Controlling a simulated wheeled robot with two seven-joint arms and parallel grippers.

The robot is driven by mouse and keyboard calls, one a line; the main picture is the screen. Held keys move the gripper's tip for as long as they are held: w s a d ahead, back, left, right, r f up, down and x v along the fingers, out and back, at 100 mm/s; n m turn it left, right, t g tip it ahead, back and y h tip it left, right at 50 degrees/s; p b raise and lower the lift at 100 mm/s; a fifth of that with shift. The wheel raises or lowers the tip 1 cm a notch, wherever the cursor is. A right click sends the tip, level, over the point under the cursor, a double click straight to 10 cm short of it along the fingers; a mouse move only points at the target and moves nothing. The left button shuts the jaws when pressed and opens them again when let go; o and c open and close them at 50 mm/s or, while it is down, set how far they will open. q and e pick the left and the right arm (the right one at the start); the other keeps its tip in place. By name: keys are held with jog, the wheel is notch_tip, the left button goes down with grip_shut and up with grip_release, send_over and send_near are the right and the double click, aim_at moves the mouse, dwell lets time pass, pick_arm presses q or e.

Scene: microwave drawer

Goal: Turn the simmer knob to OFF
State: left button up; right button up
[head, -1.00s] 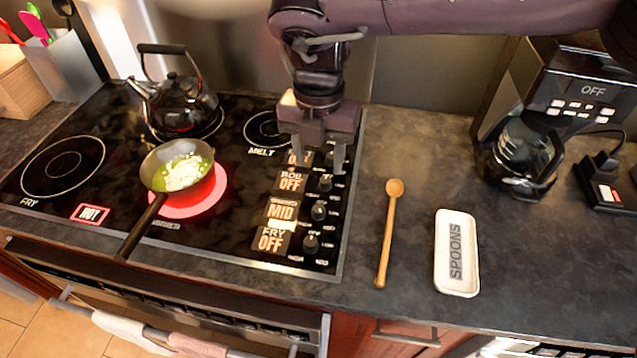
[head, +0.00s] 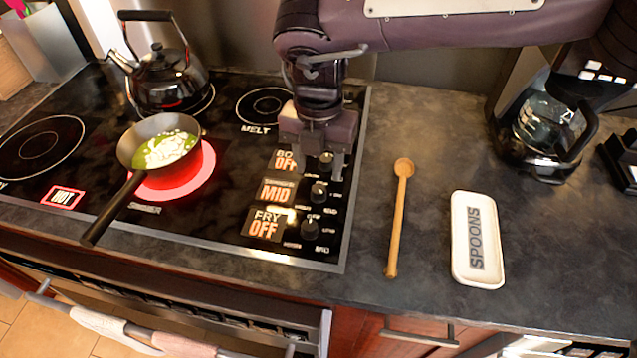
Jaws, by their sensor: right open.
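The simmer knob (head: 319,193) is a small black knob on the right side of the cooktop, beside a lit label (head: 276,192) reading MID. My right gripper (head: 318,170) points down over the knob column, open, with its fingers apart. Its fingertips are just behind the simmer knob in the picture, around or above the boil knob (head: 326,160); contact cannot be told. The boil label (head: 286,161) reads OFF and is partly covered by a finger. The fry knob (head: 310,229) is in front, with its label (head: 264,225) reading OFF. My left gripper is not in view.
A pan (head: 160,150) with green and white food sits on the glowing red burner (head: 190,180). A kettle (head: 170,80) stands behind it. A wooden spoon (head: 398,215) and a white spoon rest (head: 479,240) lie on the counter to the right, with a coffee pot (head: 548,135) beyond.

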aim_at(318, 189)
notch_tip(318, 189, down, 4)
jog(key=shift+f, duration=0.1)
jog(key=shift+f+p, duration=0.3)
jog(key=shift+f, duration=0.3)
jog(key=c, duration=1)
